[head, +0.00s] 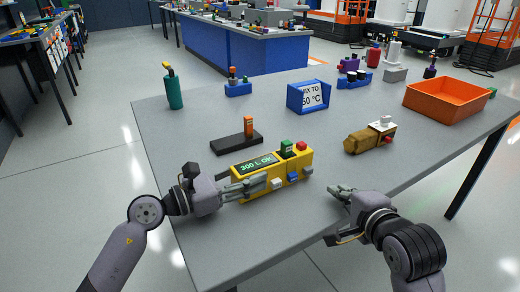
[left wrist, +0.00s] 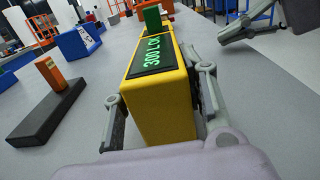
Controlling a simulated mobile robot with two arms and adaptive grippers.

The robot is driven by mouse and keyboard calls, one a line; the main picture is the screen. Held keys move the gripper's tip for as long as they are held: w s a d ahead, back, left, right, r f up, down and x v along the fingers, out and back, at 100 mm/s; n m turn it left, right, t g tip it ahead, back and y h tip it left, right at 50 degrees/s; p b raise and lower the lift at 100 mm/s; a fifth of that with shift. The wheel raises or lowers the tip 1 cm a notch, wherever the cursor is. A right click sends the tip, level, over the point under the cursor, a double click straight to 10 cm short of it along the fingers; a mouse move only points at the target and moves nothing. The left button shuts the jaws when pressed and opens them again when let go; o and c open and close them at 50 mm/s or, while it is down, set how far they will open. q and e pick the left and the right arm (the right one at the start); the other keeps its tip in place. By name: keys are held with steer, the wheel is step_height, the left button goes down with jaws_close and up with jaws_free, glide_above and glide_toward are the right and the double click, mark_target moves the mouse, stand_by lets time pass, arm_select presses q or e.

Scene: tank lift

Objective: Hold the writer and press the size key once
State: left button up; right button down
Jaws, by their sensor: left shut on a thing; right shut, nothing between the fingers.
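The writer (head: 240,183) is a yellow box on the grey table, with a dark display reading "300 L OK" in green. It carries a green block (head: 287,148) and a red button (head: 301,146) on top. White (head: 277,183), blue (head: 292,177) and grey (head: 308,170) keys sit along its near side; I cannot tell which is the size key. My left gripper (head: 252,187) is shut on the writer's left end; in the left wrist view its fingers flank the yellow body (left wrist: 160,105). My right gripper (head: 342,193) is shut and empty, right of the writer and apart from it.
A black base with an orange post (head: 248,127) stands behind the writer. A brown device (head: 368,139) lies to the right. A blue sign block (head: 308,97), a green bottle (head: 174,92) and an orange bin (head: 446,100) are farther back. The front tabletop is clear.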

stand_by(0.6)
arm_select(q)
steer(key=o, duration=1.5)
